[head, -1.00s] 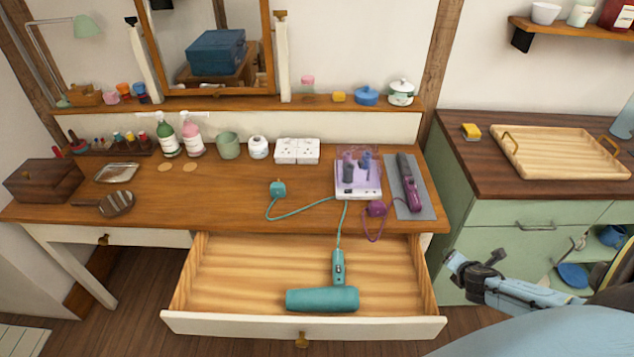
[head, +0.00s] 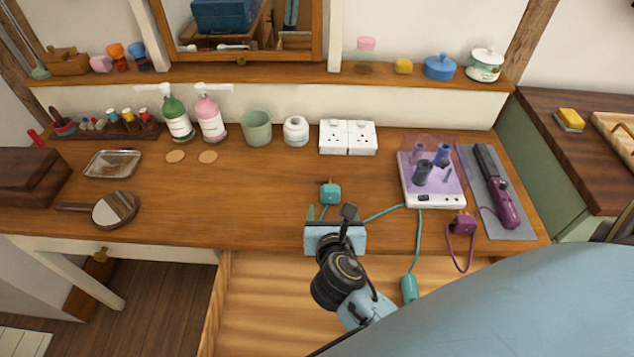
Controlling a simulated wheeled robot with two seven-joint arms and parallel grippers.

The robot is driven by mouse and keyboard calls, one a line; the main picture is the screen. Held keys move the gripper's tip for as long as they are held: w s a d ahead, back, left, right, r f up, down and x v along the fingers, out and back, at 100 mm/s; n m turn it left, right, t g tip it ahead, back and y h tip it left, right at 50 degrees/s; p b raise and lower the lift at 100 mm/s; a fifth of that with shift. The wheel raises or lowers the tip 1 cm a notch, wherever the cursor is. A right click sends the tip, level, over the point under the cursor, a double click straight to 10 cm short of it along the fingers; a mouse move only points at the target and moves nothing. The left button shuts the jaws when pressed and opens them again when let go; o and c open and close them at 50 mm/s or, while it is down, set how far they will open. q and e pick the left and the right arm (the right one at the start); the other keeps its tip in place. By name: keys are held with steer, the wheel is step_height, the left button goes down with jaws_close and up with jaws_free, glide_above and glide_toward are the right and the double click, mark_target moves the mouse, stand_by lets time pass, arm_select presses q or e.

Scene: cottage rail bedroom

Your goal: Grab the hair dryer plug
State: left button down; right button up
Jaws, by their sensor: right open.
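The teal hair dryer plug (head: 331,192) stands on the wooden dressing table, in front of the white wall socket. Its teal cord (head: 385,213) runs right, and a teal cord drops from the table edge to the hair dryer handle (head: 409,288) in the open drawer. The rest of the dryer is hidden behind my arm. My right gripper (head: 330,213) is open at the table's front edge, its fingertips pointing at the plug and just short of it. Whether they touch it I cannot tell. My left gripper is not in view.
A white box with hair tools (head: 432,190) and a purple straightener on a grey mat (head: 488,215) stand to the right, with a purple plug (head: 463,224). The double socket (head: 347,138) is behind. The table left of the plug is clear up to a hand mirror (head: 116,210).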

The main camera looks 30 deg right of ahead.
mark_target(330, 187)
steer(key=b+x, duration=0.1)
steer(key=x, duration=0.5)
steer(key=shift+w+d+f, duration=0.1)
steer(key=shift+w+d, duration=0.05)
steer(key=shift+d, duration=0.1)
steer(key=shift+w+d+f+b, duration=0.2)
steer(key=shift+w+d+b, duration=0.15)
steer(key=shift+w, duration=0.1)
steer(key=b+x, duration=0.1)
steer(key=x, duration=0.3)
steer(key=shift+w+f+b, duration=0.15)
steer(key=shift+f+b, duration=0.2)
steer(key=shift+b, duration=0.05)
steer(key=shift+w+d, duration=0.1)
steer(key=shift+w, duration=0.15)
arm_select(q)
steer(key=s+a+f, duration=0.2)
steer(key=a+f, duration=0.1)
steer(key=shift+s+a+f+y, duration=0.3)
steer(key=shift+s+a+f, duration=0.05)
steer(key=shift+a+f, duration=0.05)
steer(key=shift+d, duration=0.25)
arm_select(e)
steer(key=c, duration=1.1)
